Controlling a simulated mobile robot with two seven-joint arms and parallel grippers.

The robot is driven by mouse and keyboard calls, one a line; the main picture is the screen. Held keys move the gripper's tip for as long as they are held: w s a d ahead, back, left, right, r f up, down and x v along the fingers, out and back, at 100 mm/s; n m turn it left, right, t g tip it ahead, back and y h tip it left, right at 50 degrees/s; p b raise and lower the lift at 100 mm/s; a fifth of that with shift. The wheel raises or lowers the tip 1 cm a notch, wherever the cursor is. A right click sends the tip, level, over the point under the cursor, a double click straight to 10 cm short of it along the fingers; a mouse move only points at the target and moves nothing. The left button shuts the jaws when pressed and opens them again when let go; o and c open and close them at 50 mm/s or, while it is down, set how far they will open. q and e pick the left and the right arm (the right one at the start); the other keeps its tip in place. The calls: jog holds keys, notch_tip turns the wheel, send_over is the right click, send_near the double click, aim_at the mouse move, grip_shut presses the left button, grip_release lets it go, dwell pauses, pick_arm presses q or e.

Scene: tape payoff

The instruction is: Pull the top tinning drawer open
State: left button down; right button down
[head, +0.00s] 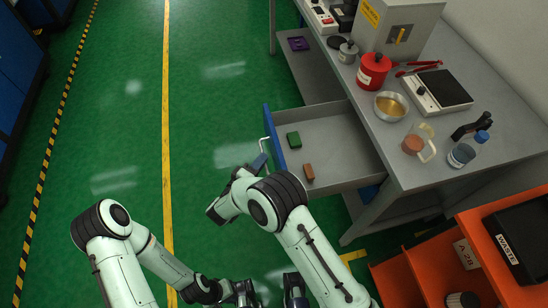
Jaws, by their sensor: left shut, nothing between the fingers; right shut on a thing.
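The top drawer (334,132) stands pulled out from under the grey workbench, showing its grey inside and blue front panel (275,137). A pale bar handle (265,144) is on the outer side of that front. My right gripper (261,160) is at the handle, shut on it; the arm partly hides the wrist area. A green block (294,140) and a brown block (309,172) lie in the drawer. My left gripper (246,293) is low in the picture, shut and empty, apart from the drawer.
On the bench (490,98) are a red can (373,71), a metal bowl (391,106), a scale (445,88), a grey box and bottles. An orange shelf unit (480,225) stands at lower right. Green floor (215,100) left of the drawer is clear.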

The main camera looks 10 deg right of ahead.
jog(key=shift+a, duration=0.6)
jog(key=c, duration=1.2)
grip_release()
pick_arm(q)
jog(key=shift+a+r, duration=0.1)
